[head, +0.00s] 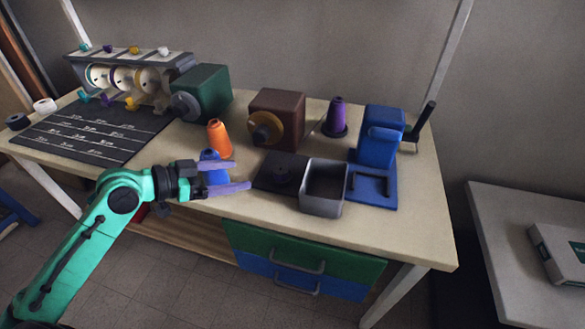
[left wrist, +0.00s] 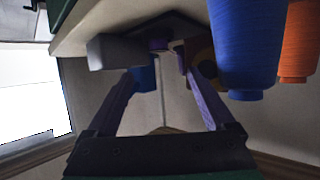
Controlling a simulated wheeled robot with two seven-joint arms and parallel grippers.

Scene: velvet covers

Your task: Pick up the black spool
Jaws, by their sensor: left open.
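A small black roll, which looks like a black spool (head: 17,121), lies at the far left end of the table in the head view. In the left wrist view the blue cone (left wrist: 247,45) is outside the fingers (left wrist: 160,100). My right gripper is not in view.
A white roll (head: 45,105) lies by the black one. An orange cone (head: 219,140) and a purple cone (head: 336,115) stand behind. A grey open bin (head: 322,205) and a blue stand (head: 378,150) are to the right. The front right tabletop is clear.

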